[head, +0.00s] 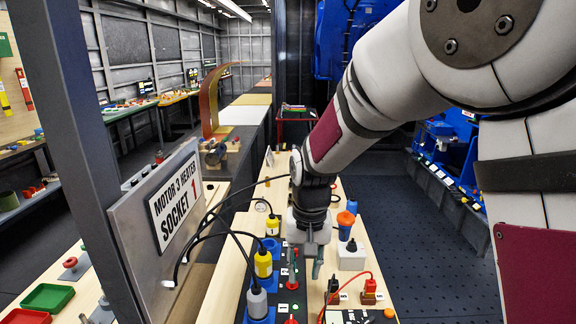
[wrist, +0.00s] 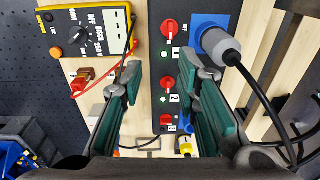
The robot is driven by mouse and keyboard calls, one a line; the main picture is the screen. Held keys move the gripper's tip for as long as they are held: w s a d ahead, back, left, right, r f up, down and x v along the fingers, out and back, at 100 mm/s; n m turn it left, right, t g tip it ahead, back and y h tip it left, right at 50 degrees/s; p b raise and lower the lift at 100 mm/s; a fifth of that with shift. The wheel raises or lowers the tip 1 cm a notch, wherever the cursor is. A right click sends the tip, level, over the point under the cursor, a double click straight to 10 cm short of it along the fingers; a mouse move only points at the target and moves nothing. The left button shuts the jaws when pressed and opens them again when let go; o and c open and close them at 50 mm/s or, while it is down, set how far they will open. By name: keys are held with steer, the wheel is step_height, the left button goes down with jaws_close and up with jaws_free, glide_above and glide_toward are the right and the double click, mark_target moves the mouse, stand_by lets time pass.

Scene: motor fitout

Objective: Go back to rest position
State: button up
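My gripper (head: 306,258) hangs pointing down over the wooden bench in the head view. In the wrist view my gripper (wrist: 155,88) is open, with its two green-padded fingers apart and nothing between them. Beyond the fingers is a dark panel with red rotary switches, one at the top (wrist: 168,28), one marked 2 (wrist: 168,84) and one marked 3 (wrist: 166,120). Green lamps show beside the upper two. I cannot tell the exact height of the fingertips above the panel.
A grey plug (head: 257,303) and yellow plugs (head: 263,263) with black cables stand left of my gripper. A sign reading "MOTOR 3 HEATER SOCKET 1" (head: 172,205) is further left. A yellow meter (wrist: 98,28) and red connector (wrist: 83,80) lie nearby. Dark floor (head: 440,240) is clear at right.

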steer(key=s+d+r+t, duration=0.2)
steer(key=s+d+r, duration=0.7)
steer(key=r, duration=0.3)
steer(key=s+d+r+t, duration=0.1)
steer(key=s+d+r, duration=0.1)
steer(key=s, duration=0.4)
steer(key=s+d+r+t, duration=0.2)
steer(key=s+d, duration=0.2)
steer(key=s, duration=0.3)
steer(key=shift+d+r, duration=0.2)
steer(key=shift+d, duration=0.05)
